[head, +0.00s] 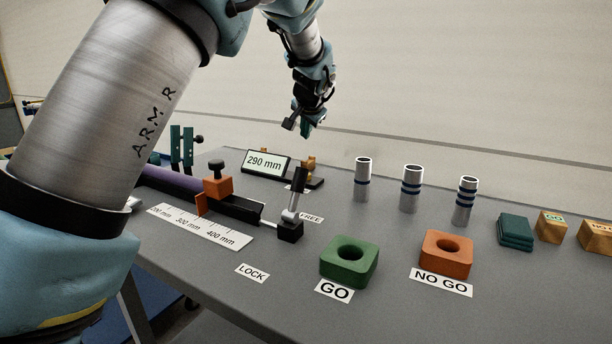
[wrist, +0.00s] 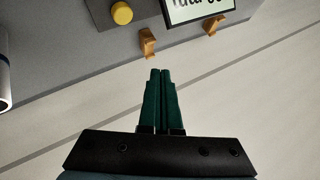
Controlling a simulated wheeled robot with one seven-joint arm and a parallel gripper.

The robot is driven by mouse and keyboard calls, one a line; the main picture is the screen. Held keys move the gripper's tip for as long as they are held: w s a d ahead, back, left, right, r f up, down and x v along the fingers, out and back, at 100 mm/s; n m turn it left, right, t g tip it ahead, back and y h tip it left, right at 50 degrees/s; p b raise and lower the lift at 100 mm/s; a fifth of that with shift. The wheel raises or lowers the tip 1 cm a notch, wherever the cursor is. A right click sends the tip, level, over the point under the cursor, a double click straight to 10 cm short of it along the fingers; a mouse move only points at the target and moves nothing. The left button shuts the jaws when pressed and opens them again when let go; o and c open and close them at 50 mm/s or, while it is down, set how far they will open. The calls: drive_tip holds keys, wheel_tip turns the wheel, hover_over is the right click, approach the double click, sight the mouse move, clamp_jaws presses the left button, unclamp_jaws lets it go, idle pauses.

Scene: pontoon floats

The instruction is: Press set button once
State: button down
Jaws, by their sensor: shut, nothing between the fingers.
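A display (head: 265,162) reading "290 mm" stands near the back of the grey table. The wrist view shows part of the display (wrist: 195,8) at the top edge. A round yellow button (wrist: 122,12) lies beside it there; no "set" label is readable. In the head view, a small orange-yellow piece (head: 309,162) stands right of the display; I cannot tell whether it is the button or a bracket. My gripper (head: 306,132) hangs above and behind the display. Its green fingers (wrist: 160,72) are together, empty, and apart from the button.
A black lever (head: 299,185) stands upright in front. Several metal cylinders (head: 411,188), a green GO block (head: 349,262) and an orange NO GO block (head: 446,254) occupy the right side. The wall is behind.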

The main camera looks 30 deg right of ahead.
drive_tip(key=shift+f, duration=0.1)
wheel_tip(320, 180, down, 9)
drive_tip(key=b, duration=0.6)
drive_tip(key=shift+r, duration=0.2)
drive_tip(key=shift+f, duration=0.1)
idle(1.6)
drive_tip(key=shift+f+b, duration=0.3)
drive_tip(key=shift+b, duration=0.1)
drive_tip(key=shift+f+b, duration=0.3)
drive_tip(key=shift+f, duration=0.2)
idle(0.7)
drive_tip(key=shift+r, duration=0.15)
drive_tip(key=shift+r+p, duration=0.55)
drive_tip(key=shift+r, duration=0.2)
drive_tip(key=shift+r+p, duration=1.65)
drive_tip(key=shift+r, duration=0.85)
